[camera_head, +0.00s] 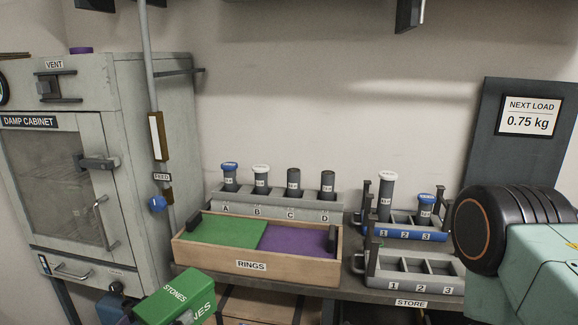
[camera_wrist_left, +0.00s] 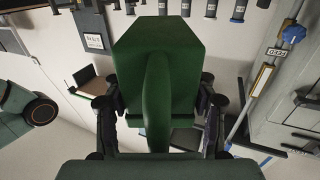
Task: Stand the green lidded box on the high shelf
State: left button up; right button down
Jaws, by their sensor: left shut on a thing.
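The green lidded box (camera_head: 172,300), labelled STONES, is at the bottom of the head view, in front of the cabinet. My left gripper (camera_head: 118,308) is shut on it, and part of the gripper is cut off by the frame's lower edge. In the left wrist view the box (camera_wrist_left: 158,60) fills the middle, with the left gripper's fingers (camera_wrist_left: 160,105) on either side of it. A dark bracket (camera_head: 408,14) hangs at the top of the head view; a high shelf's top surface is not visible.
A damp cabinet (camera_head: 55,180) stands left, with a vertical pipe (camera_head: 150,90) beside it. A wooden RINGS tray (camera_head: 255,268) lies on the bench before a rack of canisters (camera_head: 275,208). Two numbered racks stand right; the grey one (camera_head: 415,280) is empty.

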pick_arm(q)
jog(key=shift+s+d+f+n+t+y, duration=0.1)
jog(key=shift+s+f+n+t+y, duration=0.05)
jog(key=shift+f+n+t+y, duration=0.15)
jog(key=shift+s+d+f+n+t+y, duration=0.1)
jog(key=shift+f+n+y, duration=0.1)
jog(key=shift+f+y, duration=0.2)
jog(key=shift+s+d+f, duration=0.6)
jog(key=shift+s+f, duration=0.15)
jog(key=shift+f, duration=0.05)
jog(key=shift+s+d+f, duration=0.15)
jog(key=shift+d+f, duration=0.1)
